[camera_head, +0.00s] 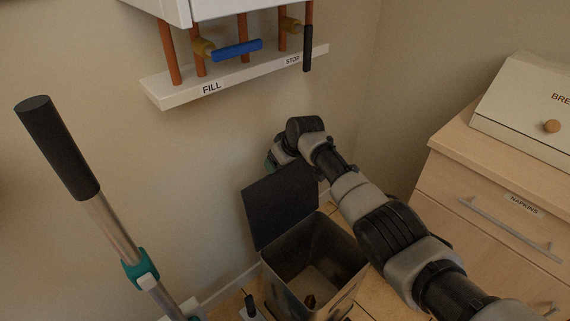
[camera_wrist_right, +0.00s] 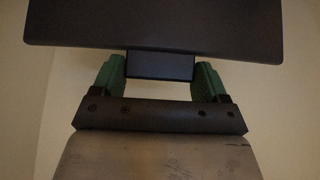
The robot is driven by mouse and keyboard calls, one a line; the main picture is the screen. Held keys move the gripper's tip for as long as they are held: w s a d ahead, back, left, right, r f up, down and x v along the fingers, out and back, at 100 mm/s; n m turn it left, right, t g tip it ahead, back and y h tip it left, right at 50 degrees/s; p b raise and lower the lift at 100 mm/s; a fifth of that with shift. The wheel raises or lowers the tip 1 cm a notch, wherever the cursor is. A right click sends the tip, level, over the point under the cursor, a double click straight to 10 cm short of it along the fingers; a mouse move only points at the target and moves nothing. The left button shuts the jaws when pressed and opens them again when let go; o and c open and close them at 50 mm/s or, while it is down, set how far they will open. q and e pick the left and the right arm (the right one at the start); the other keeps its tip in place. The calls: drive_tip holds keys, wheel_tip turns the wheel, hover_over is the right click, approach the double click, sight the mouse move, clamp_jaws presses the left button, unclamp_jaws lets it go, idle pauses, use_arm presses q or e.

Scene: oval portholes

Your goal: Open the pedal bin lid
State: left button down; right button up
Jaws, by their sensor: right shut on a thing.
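The pedal bin (camera_head: 290,288) is a grey metal box at the lower middle of the head view, with its inside showing. Its dark lid (camera_head: 280,205) stands raised, tilted up along the bin's left and back side. My right gripper (camera_head: 273,160) is at the lid's top edge, partly hidden by the lid and my wrist. In the right wrist view, the green fingers (camera_wrist_right: 160,80) are shut on the dark lid tab (camera_wrist_right: 160,66), below the broad lid plate (camera_wrist_right: 160,25). My left gripper is not in view.
A pole with a black grip (camera_head: 60,148) and teal clamp leans at the left. A wall shelf (camera_head: 240,76) with pipes and a blue lever (camera_head: 237,49) hangs above. A wooden drawer cabinet (camera_head: 490,195) with a bread box (camera_head: 530,110) stands at the right.

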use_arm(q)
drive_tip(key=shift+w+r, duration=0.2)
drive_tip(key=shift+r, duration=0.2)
use_arm(e)
drive_tip(key=shift+a+f, duration=0.1)
drive_tip(key=shift+f, duration=0.2)
drive_tip(key=o, duration=1.1)
drive_tip(key=shift+o, duration=0.9)
drive_tip(key=shift+r, duration=0.1)
drive_tip(key=shift+r, duration=0.2)
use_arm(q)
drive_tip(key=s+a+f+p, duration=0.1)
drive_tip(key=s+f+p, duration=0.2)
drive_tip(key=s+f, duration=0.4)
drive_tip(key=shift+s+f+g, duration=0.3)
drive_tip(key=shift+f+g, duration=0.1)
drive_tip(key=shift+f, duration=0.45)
use_arm(e)
drive_tip(key=v, duration=1)
drive_tip(key=shift+s, duration=0.15)
